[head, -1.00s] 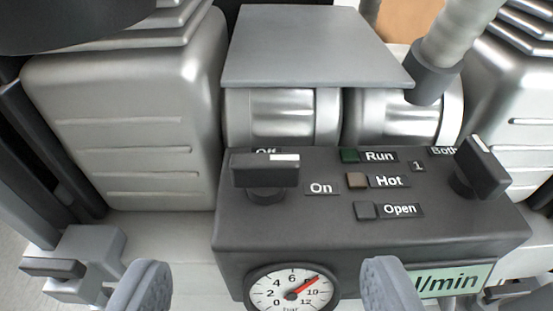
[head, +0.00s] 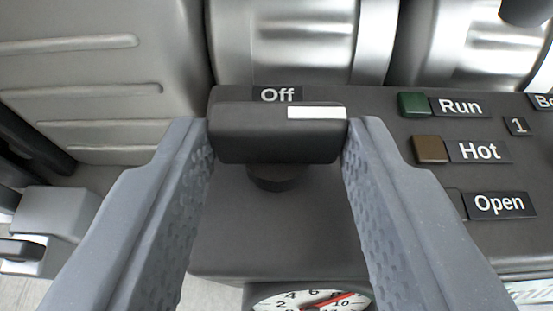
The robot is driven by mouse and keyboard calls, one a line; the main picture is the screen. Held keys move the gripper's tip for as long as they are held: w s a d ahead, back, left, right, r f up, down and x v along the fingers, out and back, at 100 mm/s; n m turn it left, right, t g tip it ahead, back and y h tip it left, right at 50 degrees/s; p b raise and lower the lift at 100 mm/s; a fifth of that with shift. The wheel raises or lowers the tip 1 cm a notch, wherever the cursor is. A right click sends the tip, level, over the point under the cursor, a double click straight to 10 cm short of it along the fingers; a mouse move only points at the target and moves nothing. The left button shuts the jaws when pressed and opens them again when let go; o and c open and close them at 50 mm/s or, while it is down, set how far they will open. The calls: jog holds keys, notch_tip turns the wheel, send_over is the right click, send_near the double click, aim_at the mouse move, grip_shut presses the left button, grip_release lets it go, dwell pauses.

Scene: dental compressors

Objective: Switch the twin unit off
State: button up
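The left rotary switch (head: 270,133) is a black bar-shaped knob on the dark control panel of the twin unit. Its bar lies crosswise, with the white mark on its right end. The "Off" label (head: 277,95) shows just behind it. The "On" label is not visible, with my right finger over the area right of the knob. My gripper (head: 278,138) has one grey finger at each end of the bar, and both fingertips appear to touch it. The pressure gauge (head: 312,298) is partly cut off at the bottom, its red needle pointing right.
To the right on the panel are a green Run lamp (head: 414,104), a brown Hot lamp (head: 430,150) and the Open label (head: 499,204). Silver cylinders (head: 295,40) stand behind the panel. A ribbed grey housing (head: 100,70) stands close on the left.

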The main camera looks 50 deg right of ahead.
jog(key=shift+c, duration=1.4)
jog(key=shift+o, duration=0.3)
jog(key=shift+a, duration=0.55)
jog(key=shift+d, duration=0.55)
jog(key=shift+c, duration=0.3)
jog(key=shift+s+d+r+n+t+y+p, duration=0.15)
jog(key=shift+d+n+t+y+p, duration=0.1)
jog(key=shift+n+t+y, duration=0.4)
jog(key=shift+s+d+n+t+y+p, duration=0.1)
jog(key=shift+d+n+t+y, duration=0.15)
jog(key=shift+n+t+y, duration=0.35)
jog(key=n+t+y+p, duration=0.1)
jog(key=n+y, duration=0.1)
jog(key=d+n+t+y+p, duration=0.1)
jog(key=n+y, duration=0.2)
jog(key=shift+s+t, duration=0.2)
jog(key=shift+t, duration=0.05)
jog(key=shift+d+r+n+y, duration=0.1)
jog(key=shift+d+n+y, duration=0.15)
jog(key=shift+n+y, duration=0.9)
jog(key=shift+w+d+n+y+p, duration=0.15)
jog(key=shift+n+y+p, duration=0.2)
jog(key=shift+n+y, duration=0.85)
jog(key=shift+y, duration=0.1)
